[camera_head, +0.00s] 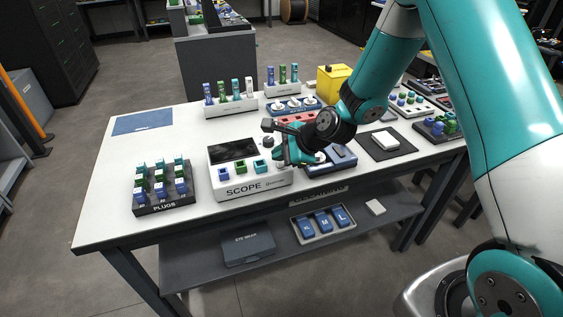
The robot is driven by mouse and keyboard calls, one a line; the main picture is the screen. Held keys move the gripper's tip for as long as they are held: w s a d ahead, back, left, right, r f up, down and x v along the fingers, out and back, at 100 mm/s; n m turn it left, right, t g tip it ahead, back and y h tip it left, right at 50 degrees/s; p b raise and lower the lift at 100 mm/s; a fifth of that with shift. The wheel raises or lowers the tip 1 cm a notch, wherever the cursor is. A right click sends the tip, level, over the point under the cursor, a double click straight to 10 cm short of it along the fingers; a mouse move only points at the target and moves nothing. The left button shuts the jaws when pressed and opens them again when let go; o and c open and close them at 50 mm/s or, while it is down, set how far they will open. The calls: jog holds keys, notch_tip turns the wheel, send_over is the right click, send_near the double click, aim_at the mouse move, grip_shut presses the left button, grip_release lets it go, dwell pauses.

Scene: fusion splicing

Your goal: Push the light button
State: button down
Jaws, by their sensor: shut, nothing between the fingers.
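A white box labelled SCOPE (240,187) stands on the white table, with a dark screen (233,150) and blue, green and teal sockets along its front. My gripper (281,163) is shut and empty, at the right end of the scope, pointing down. Whether it touches the scope cannot be told. A small round knob (267,142) shows just left of my gripper. No button marked as a light can be made out. My gripper and wrist hide part of the scope's right side and the blue device (338,158) beside it.
A dark PLUGS rack (164,196) stands left of the scope. White racks with upright coloured connectors (232,107), a red block (296,120) and a yellow box (333,82) stand behind. A dark mat (371,153) lies to the right. The table's left part is clear around a blue mat (142,122).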

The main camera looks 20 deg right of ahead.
aim_at(281, 164)
jog(key=shift+f, duration=0.35)
dwell(0.3)
jog(key=shift+r+p, duration=0.65)
jog(key=shift+r, duration=0.2)
notch_tip(281, 164, up, 6)
jog(key=p, duration=0.5)
dwell(2.0)
